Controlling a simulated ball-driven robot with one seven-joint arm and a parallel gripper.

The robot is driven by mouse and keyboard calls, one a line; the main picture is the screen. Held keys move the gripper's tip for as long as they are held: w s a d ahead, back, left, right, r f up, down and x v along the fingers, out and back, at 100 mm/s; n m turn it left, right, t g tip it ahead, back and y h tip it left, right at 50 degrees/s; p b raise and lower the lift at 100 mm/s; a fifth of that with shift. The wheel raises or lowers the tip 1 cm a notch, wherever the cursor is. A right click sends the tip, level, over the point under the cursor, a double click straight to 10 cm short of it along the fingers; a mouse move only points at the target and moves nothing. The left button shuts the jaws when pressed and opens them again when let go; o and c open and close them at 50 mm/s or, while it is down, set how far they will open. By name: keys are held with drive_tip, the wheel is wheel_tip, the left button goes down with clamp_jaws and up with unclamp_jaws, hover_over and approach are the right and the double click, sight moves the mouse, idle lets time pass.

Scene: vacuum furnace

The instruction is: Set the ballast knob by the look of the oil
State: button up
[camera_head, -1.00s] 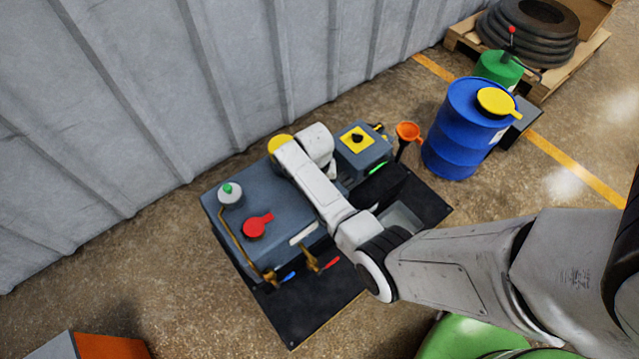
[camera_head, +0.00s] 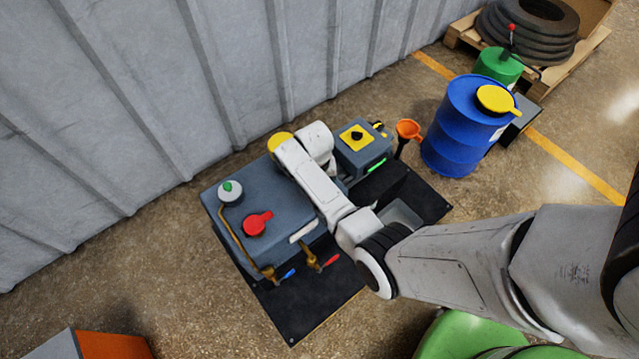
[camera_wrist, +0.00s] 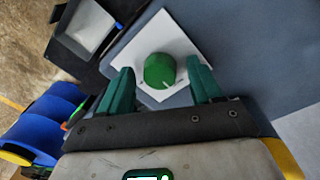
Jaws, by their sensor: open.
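A round green knob (camera_wrist: 159,70) with a short white mark on its near edge sits on a white square plate (camera_wrist: 185,40) in the wrist view. My gripper (camera_wrist: 161,84) is open, one green finger on each side of the knob; I cannot tell whether they touch it. In the head view my arm hides this knob and the fingertips. The grey pump housing (camera_head: 285,195) carries a red cap (camera_head: 257,223) and a grey knob with a green top (camera_head: 231,191). A pale strip (camera_head: 303,231) shows on its front; its contents are too small to read.
A grey box (camera_head: 364,153) with a black knob on a yellow plate stands behind my arm. An orange funnel (camera_head: 408,130) and a blue drum (camera_head: 462,130) stand to the right. Red- and blue-handled taps are in front. A corrugated wall (camera_head: 150,90) closes the back.

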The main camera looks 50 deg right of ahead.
drive_tip(key=shift+r, duration=0.1)
wheel_tip(320, 180, up, 10)
drive_tip(key=p, duration=0.3)
drive_tip(key=shift+w+a+r, duration=0.2)
drive_tip(key=shift+r, duration=0.05)
idle(0.5)
drive_tip(key=s+a+r+n+p, duration=0.4)
drive_tip(key=s+r, duration=0.4)
drive_tip(key=s, duration=0.2)
drive_tip(key=s+a+r+n+t+p, duration=0.1)
drive_tip(key=s+a+r+n+p, duration=0.4)
drive_tip(key=s+a+r, duration=0.3)
drive_tip(key=s, duration=0.2)
drive_tip(key=shift+s+a+r+n+p, duration=0.25)
drive_tip(key=shift+s+a+n+p, duration=0.05)
drive_tip(key=shift+s+p, duration=0.05)
idle(0.3)
